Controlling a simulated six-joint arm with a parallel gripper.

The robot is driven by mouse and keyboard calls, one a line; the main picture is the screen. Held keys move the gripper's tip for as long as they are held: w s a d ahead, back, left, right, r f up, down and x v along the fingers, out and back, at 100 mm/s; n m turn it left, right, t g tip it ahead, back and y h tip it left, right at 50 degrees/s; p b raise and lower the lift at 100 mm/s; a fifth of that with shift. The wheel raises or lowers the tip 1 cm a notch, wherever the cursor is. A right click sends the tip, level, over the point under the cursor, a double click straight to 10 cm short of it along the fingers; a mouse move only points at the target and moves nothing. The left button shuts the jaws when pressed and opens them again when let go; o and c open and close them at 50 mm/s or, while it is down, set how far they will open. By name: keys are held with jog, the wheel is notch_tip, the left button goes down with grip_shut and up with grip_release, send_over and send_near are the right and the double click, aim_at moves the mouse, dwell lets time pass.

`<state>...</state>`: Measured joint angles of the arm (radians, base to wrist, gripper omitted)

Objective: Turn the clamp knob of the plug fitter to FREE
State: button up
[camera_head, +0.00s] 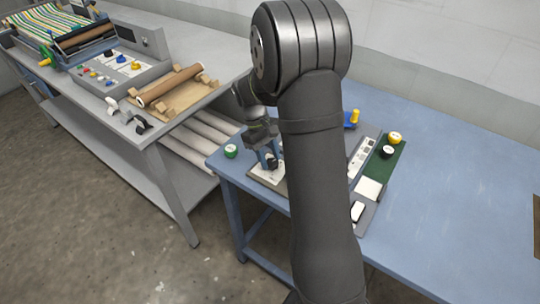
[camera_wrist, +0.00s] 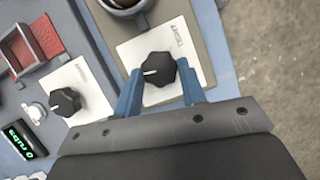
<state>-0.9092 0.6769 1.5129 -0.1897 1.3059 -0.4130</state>
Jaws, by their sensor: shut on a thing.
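The clamp knob (camera_wrist: 159,69) is black and lobed, on a white plate (camera_wrist: 202,58) in the wrist view. Its white pointer mark points left in that view. The word TIGHT is printed at the plate's upper right; no FREE label can be seen, and the plate's lower part is hidden by my gripper. My gripper (camera_wrist: 160,90) has its blue fingers on either side of the knob, shut on it. In the head view my gripper (camera_head: 268,158) is down at the small fitter plate (camera_head: 262,178) near the blue table's left edge, partly hidden by my arm.
A second black knob (camera_wrist: 65,101) sits on another white plate to the left, beside a green-lit display (camera_wrist: 25,138) and a red-lined holder (camera_wrist: 37,40). A round metal cup (camera_wrist: 123,5) is just above the plate. A green-and-white button (camera_head: 231,151) stands left of my gripper. The blue table's right is mostly clear.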

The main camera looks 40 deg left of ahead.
jog(key=shift+s+n+t, duration=0.1)
jog(key=shift+n+t, duration=0.3)
jog(key=shift+n, duration=0.5)
jog(key=o, duration=1)
jog(key=v, duration=1.7)
jog(key=shift+r, duration=0.25)
jog(key=shift+f, duration=0.1)
